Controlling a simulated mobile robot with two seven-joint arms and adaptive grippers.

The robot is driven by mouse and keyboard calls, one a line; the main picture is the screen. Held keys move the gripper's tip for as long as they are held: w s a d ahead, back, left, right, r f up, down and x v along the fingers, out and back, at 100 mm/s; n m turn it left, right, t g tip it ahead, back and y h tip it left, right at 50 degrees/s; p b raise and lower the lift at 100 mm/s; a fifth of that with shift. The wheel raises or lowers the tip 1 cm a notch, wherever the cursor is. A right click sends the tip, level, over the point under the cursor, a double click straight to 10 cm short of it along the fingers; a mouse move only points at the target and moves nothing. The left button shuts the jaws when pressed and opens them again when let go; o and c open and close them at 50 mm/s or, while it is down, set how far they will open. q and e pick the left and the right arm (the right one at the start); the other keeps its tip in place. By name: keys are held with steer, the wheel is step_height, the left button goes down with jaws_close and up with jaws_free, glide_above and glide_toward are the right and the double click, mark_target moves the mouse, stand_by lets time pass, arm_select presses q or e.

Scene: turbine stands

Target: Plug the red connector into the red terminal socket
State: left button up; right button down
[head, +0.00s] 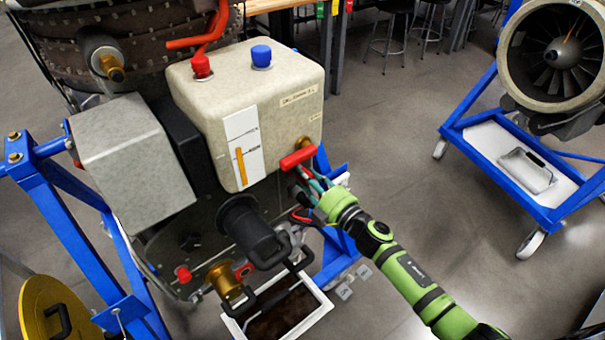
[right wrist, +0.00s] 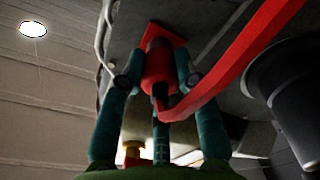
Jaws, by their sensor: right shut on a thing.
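My right gripper (head: 308,182) reaches in from the lower right to the lower right corner of the grey box (head: 290,104). In the right wrist view its teal fingers (right wrist: 158,72) are closed on both sides of the red connector (right wrist: 158,68). A red cable (right wrist: 235,65) bends from the connector's near end to the upper right. A red square piece (right wrist: 163,35), apparently the terminal socket, is directly beyond the connector's far end. I cannot tell whether they touch or how deep the connector sits. The head view does not show this contact clearly. My left gripper is not in view.
A red handle (head: 297,158) by a brass fitting is just above the gripper. A black cylinder (head: 250,230) is to its left, over a white tray (head: 312,320). Blue stand bars (head: 327,175) are close by. Open floor (head: 400,160) is to the right.

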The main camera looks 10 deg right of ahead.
steer(key=shift+s+d, duration=0.1)
steer(key=shift+s, duration=0.1)
steer(key=shift+s+d, duration=0.15)
steer(key=shift+s, duration=0.2)
steer(key=shift+p+v, duration=0.45)
steer(key=shift+v, duration=1.05)
steer(key=shift+s, duration=0.1)
steer(key=p+v, duration=0.1)
steer(key=v, duration=0.2)
steer(key=shift+s+d, duration=0.25)
steer(key=shift+s, duration=0.1)
